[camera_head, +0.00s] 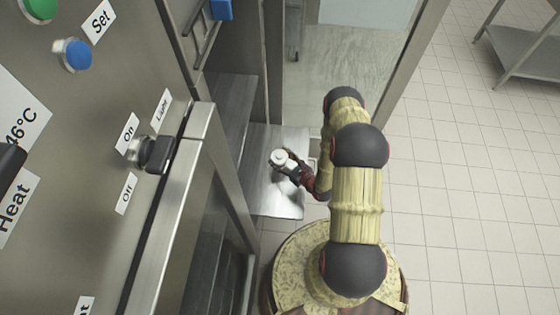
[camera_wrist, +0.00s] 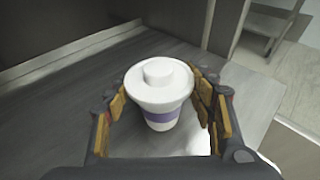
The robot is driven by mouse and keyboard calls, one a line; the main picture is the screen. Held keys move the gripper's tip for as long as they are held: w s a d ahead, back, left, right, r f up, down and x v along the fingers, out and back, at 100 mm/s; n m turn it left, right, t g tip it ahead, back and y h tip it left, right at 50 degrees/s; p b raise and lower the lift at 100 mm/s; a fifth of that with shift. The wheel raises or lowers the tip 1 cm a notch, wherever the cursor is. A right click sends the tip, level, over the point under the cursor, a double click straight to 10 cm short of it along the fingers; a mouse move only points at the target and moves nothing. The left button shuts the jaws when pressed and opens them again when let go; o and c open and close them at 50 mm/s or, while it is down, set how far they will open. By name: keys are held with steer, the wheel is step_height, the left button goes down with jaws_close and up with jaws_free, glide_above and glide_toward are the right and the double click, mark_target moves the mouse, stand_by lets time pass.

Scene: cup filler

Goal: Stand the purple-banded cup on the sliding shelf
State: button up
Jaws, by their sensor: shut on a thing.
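The cup (camera_wrist: 161,118) is white with a purple band and a white stepped lid, and it stands upright between my gripper's fingers in the wrist view. The head view shows its white lid (camera_head: 279,157) over the grey sliding shelf (camera_head: 262,198). My gripper (camera_wrist: 160,112) is shut on the cup, one padded finger at each side. In the head view my gripper (camera_head: 290,169) reaches in from the right. The shelf's grey surface (camera_wrist: 60,125) spreads around the cup in the wrist view. The cup's base is partly hidden, so I cannot tell whether it touches the shelf.
A steel machine front with a blue button (camera_head: 77,54), a green button (camera_head: 41,8) and a black knob (camera_head: 153,154) stands at the left. The machine's walls rise beside the shelf. Tiled floor (camera_head: 460,190) lies open at the right, with a steel table (camera_head: 525,45) far back.

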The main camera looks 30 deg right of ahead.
steer(key=shift+f, duration=0.6)
steer(key=shift+f, duration=0.1)
steer(key=o, duration=1.3)
steer(key=shift+c, duration=0.2)
steer(key=shift+s+d+r, duration=0.15)
steer(key=shift+s+r, duration=0.05)
steer(key=shift+s, duration=0.05)
steer(key=p+v, duration=0.2)
steer(key=v, duration=0.9)
steer(key=shift+s, duration=0.25)
